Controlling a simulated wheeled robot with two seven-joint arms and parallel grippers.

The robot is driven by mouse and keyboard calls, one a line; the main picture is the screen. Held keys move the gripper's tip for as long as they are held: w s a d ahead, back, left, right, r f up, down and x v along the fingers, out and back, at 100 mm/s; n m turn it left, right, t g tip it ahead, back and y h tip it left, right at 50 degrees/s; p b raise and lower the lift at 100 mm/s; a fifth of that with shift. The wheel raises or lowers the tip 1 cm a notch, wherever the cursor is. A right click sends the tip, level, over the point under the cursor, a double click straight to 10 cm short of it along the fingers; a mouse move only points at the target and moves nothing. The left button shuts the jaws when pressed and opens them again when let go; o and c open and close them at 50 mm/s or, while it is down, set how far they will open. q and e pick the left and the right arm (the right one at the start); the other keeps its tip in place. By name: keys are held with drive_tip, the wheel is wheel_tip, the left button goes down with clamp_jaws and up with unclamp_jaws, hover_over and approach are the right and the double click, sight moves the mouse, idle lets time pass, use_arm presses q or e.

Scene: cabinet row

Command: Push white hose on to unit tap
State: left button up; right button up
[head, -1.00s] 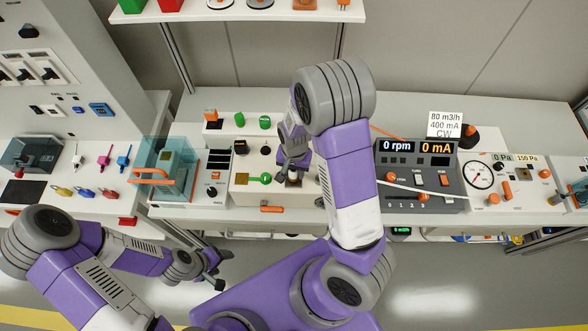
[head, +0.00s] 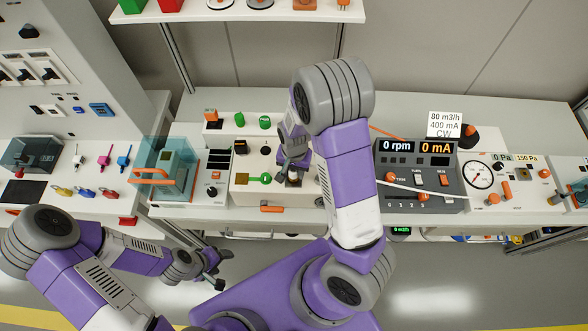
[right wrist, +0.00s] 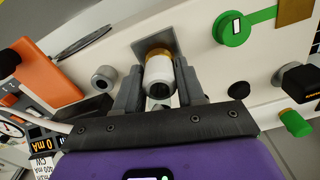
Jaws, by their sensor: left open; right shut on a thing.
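In the right wrist view my right gripper (right wrist: 162,68) is shut on the white hose end (right wrist: 160,84), a short white cylinder between its two grey fingers. The far end of the hose meets a brass-coloured ring, the unit tap (right wrist: 155,54), on a grey square plate on the unit's pale face. I cannot tell how far the hose is over the tap. In the head view my right gripper (head: 293,166) is over the middle unit, and its arm hides part of it. My left gripper (head: 218,284) is open and empty, low in front of the bench.
A teal clear-covered box (head: 165,165) stands left of the middle unit. A grey meter unit (head: 420,175) stands right, with a thin white line across it. A green round knob (right wrist: 232,27) and an orange block (right wrist: 45,75) flank the tap.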

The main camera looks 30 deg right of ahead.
drive_tip(key=shift+f+b, duration=0.4)
drive_tip(key=shift+f, duration=0.2)
idle(0.5)
drive_tip(key=o, duration=1.1)
drive_tip(key=shift+o, duration=0.2)
wheel_tip(320, 180, up, 8)
drive_tip(key=shift+f+p, duration=0.15)
drive_tip(key=shift+p, duration=0.7)
